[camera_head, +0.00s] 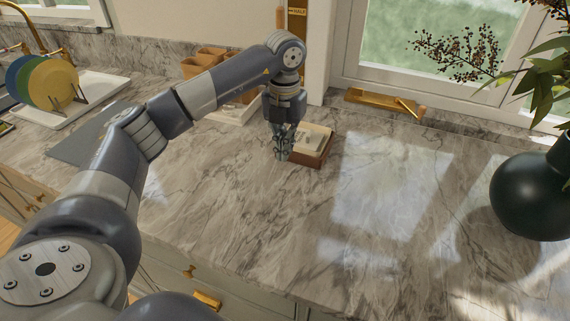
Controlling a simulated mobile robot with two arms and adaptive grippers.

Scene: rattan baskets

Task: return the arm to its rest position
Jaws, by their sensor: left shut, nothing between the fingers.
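My left arm (160,125) reaches in from the left across the marble counter (250,210). My left gripper (282,152) points down, shut and empty, close above or at the counter. It is just left of a small wooden box (315,150) with a pale top. I cannot tell whether the gripper touches the box. My right gripper is not in view.
A black round vase (530,197) with leafy stems stands at the right. Plates in a rack (48,85) stand on a white tray at the far left. Brown containers (205,62) are behind my arm. The counter's front middle is clear.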

